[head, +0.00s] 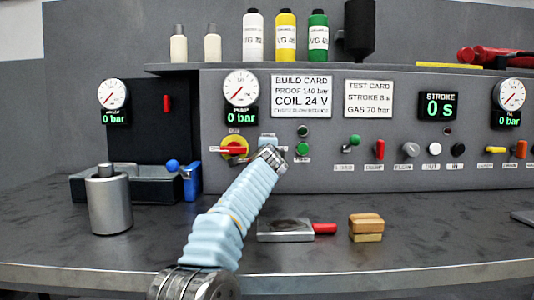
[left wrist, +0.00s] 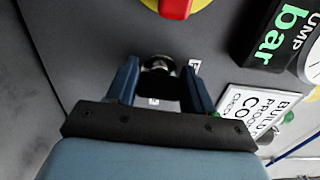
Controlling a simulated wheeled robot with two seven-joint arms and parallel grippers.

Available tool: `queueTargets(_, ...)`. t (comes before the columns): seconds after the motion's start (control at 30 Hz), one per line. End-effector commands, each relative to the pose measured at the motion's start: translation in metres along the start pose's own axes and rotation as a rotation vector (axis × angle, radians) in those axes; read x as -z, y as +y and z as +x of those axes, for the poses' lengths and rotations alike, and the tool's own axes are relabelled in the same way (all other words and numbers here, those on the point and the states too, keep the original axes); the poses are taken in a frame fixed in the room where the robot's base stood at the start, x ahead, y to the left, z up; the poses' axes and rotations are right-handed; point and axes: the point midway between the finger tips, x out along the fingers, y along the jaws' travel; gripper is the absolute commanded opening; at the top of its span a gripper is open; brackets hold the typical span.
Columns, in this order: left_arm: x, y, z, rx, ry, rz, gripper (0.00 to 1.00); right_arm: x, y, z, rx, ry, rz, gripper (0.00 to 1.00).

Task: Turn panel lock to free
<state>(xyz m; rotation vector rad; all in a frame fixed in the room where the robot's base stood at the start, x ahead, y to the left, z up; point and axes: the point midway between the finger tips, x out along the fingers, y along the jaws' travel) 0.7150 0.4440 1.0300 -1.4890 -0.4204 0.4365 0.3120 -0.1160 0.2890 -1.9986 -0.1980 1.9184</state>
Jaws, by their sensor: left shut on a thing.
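My left arm reaches up from the lower front to the grey panel in the head view, and my left gripper (head: 268,146) is at the panel face just right of the red and yellow rotary switch (head: 235,147). In the left wrist view, my left gripper (left wrist: 160,82) has its two blue fingers on either side of a small round metal piece, which looks like the panel lock (left wrist: 160,63), and is shut on it. The lock's setting is hidden between the fingers, and its labels are partly covered. My right gripper is not in view.
A green button (head: 302,149) is close to the right of my left gripper. Below lie a metal block with a red handle (head: 290,230) and a wooden block (head: 366,227). A metal cylinder (head: 109,200) stands at left. The front bench at right is mostly clear.

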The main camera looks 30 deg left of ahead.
Motion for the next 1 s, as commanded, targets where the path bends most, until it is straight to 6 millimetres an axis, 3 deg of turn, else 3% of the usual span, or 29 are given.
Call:
queueTargets(0.67,0.0000,0.0023,0.0005,-0.004,-0.001,-0.056,0.21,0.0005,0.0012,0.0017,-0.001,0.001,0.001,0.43)
queueTargets(0.7,0.0000,0.0022,0.0005,-0.004,-0.001,-0.056,0.58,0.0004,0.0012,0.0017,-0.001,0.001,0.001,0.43)
queueTargets(0.8,0.0000,0.0019,0.0004,-0.003,-0.001,-0.055,0.72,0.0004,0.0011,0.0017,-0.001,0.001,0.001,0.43)
queueTargets(1.0,-0.0001,0.0012,0.0002,-0.002,-0.001,-0.055,0.72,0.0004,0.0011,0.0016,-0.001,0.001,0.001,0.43)
